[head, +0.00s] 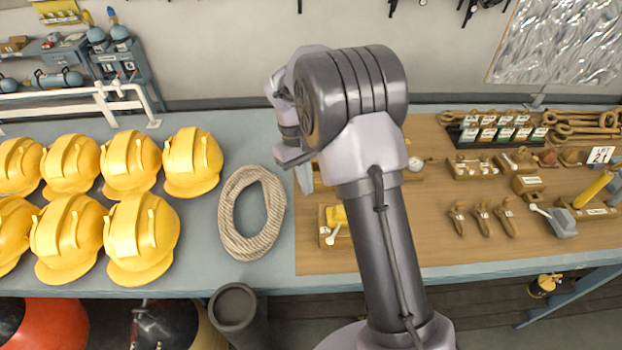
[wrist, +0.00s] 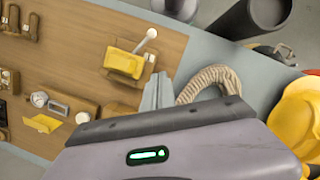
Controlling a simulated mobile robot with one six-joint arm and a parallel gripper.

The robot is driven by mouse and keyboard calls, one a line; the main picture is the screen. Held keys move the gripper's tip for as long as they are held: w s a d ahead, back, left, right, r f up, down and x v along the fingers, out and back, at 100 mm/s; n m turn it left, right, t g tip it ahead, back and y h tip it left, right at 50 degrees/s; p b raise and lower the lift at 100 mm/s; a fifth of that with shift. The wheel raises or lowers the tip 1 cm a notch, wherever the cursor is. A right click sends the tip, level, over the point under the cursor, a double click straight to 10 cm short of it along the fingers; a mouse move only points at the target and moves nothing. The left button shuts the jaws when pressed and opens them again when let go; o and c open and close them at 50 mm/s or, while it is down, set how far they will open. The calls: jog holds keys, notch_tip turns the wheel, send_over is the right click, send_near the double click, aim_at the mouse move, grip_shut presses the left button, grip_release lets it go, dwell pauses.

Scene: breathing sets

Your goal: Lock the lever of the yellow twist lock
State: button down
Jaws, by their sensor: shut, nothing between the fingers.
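The yellow twist lock (head: 337,215) sits on a small wooden block on the brown board, partly hidden behind my arm in the head view. Its lever (head: 333,236) has a pale round knob and points toward the front edge. In the wrist view the yellow body (wrist: 124,63) shows fully, and the knobbed lever (wrist: 147,40) sticks out from it toward the upper right. My gripper (wrist: 158,90) is shut and empty, its grey fingers just beside the block and apart from the lever. In the head view the fingers (head: 304,178) show only partly, left of my arm.
A coiled rope (head: 252,212) lies left of the board, with several yellow helmets (head: 131,162) beyond it. A dark tube (head: 235,308) stands at the bench's front edge. A gauge (wrist: 39,99) and a loose yellow piece (wrist: 42,123) are near the lock.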

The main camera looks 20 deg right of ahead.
jog(key=shift+w+d+f, duration=0.1)
jog(key=shift+d+f, duration=0.1)
jog(key=shift+f, duration=0.5)
jog(key=s+d+f, duration=0.2)
jog(key=s+f, duration=0.4)
jog(key=f, duration=0.4)
jog(key=shift+s, duration=0.25)
